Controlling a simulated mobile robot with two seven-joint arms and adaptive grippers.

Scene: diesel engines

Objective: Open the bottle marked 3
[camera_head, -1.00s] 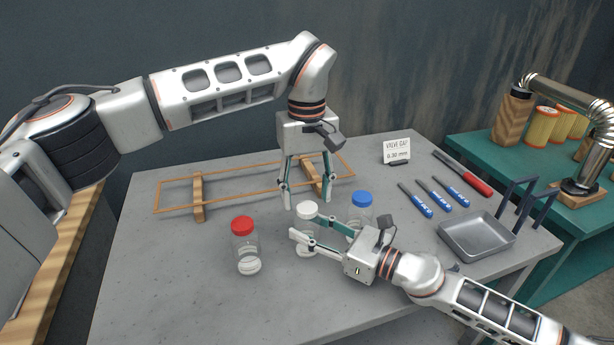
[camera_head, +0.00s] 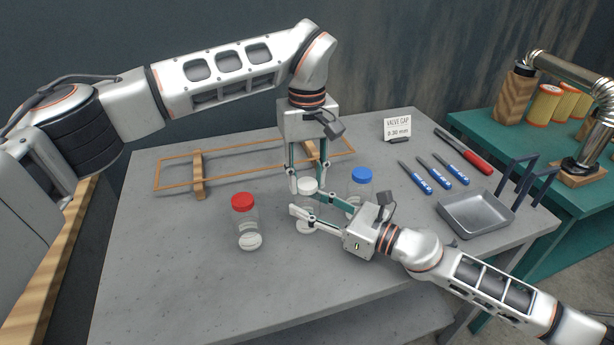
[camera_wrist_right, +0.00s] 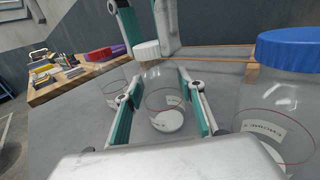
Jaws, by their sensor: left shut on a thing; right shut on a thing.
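A clear bottle with a white cap (camera_head: 307,184) stands on the grey table between two others. My left gripper (camera_head: 308,188) reaches down from above and is shut on this white cap. My right gripper (camera_head: 306,212) lies level and is shut on the same bottle's body; in the right wrist view its fingers flank the clear bottle (camera_wrist_right: 160,88). A red-capped bottle (camera_head: 245,222) stands to the left. A blue-capped bottle (camera_head: 361,183) stands to the right, partly behind my right gripper, and is large in the right wrist view (camera_wrist_right: 285,100). I cannot read the bottle numbers.
A wooden frame (camera_head: 198,174) lies behind the bottles. Several blue-handled tools (camera_head: 440,172), a red-handled tool (camera_head: 478,163), a grey metal tray (camera_head: 474,213) and a small sign (camera_head: 397,127) occupy the right side. The front left of the table (camera_head: 170,280) is clear.

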